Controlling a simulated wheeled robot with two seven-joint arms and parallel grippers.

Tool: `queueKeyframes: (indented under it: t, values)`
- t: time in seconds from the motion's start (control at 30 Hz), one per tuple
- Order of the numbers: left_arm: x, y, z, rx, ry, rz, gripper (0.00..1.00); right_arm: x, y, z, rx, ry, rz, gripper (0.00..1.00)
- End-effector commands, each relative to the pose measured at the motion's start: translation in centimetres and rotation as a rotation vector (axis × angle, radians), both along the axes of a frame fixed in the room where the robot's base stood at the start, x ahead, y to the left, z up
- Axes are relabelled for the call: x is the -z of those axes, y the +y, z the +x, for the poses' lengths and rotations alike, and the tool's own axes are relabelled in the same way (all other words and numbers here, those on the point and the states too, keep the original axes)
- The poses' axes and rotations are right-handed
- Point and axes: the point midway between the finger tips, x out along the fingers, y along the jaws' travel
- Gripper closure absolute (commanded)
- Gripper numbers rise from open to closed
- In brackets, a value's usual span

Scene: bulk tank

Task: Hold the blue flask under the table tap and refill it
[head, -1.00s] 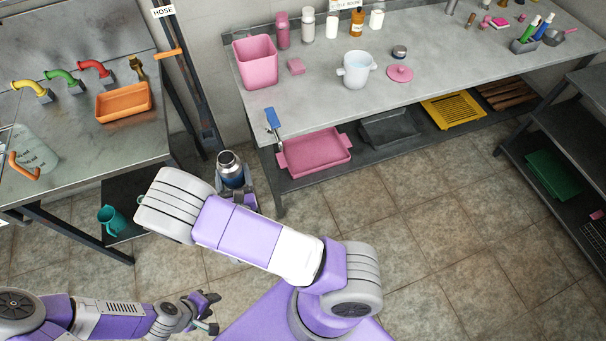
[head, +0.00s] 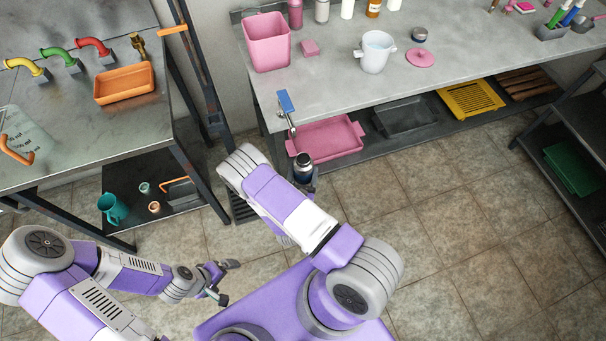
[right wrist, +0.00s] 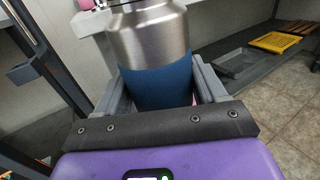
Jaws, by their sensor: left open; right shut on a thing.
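The blue flask (head: 304,170) is steel above and blue below. It stands upright in my right gripper (right wrist: 160,92), whose fingers close on both sides of its blue lower body (right wrist: 160,85). Its top is cut off in the right wrist view. The table tap (head: 287,104), with a blue lever and a metal spout, is at the front left corner of the grey table. In the head view the flask shows just below the spout; I cannot tell whether it is directly under it. My left gripper (head: 222,281) is open and empty, low over the floor.
The grey table (head: 340,88) carries a pink bin (head: 267,42) and a white pot (head: 375,52). A pink tray (head: 326,138) lies on its lower shelf, close behind the flask. At left, another bench holds an orange tray (head: 124,83) and coloured pipe taps.

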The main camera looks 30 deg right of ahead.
Motion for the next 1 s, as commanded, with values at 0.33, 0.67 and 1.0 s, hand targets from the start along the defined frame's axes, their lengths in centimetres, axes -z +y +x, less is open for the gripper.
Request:
queueKeyframes:
  t: [0.33,0.67,1.0]
  values:
    - [0.6,0.0,0.0,0.000,-0.001,0.000,0.00,-0.1,-0.8,3.6,0.001,-0.005,0.000,0.73]
    - [1.3,0.0,0.0,0.000,-0.001,0.000,0.00,-0.1,-1.7,7.1,0.001,-0.004,-0.001,0.73]
    - [1.6,0.0,0.0,0.000,0.000,0.000,0.00,-0.2,-2.0,8.5,-0.001,-0.001,-0.001,0.73]
